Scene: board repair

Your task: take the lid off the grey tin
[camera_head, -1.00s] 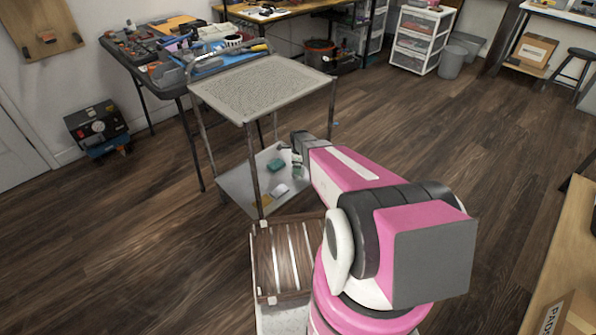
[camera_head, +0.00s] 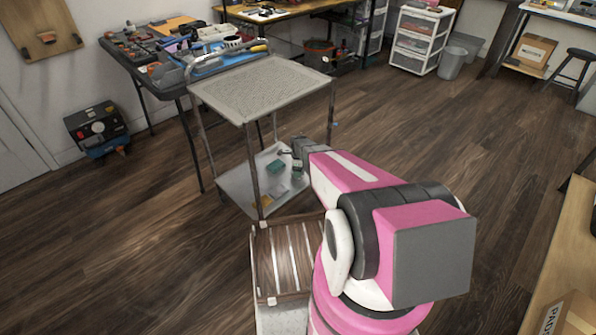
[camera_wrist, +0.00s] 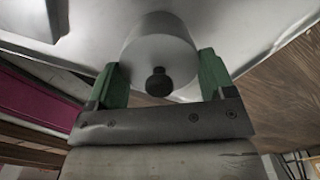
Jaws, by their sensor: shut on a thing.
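The grey tin (camera_wrist: 160,22) is a plain round cylinder in the wrist view, at top centre. Its lid (camera_wrist: 158,52) faces the camera and carries a black knob (camera_wrist: 158,84). My gripper (camera_wrist: 160,78) has green fingers on the left and right of the lid and is shut on it. I cannot tell whether the lid is seated on the tin or apart from it. In the head view my gripper (camera_head: 297,163) is small, over the lower shelf (camera_head: 238,190) of a cart. The tin cannot be made out clearly there.
The cart's perforated top shelf (camera_head: 255,88) and its metal posts stand close to my arm. A teal item (camera_head: 275,166) and a yellow item (camera_head: 267,199) lie on the lower shelf. The floor to the right is clear.

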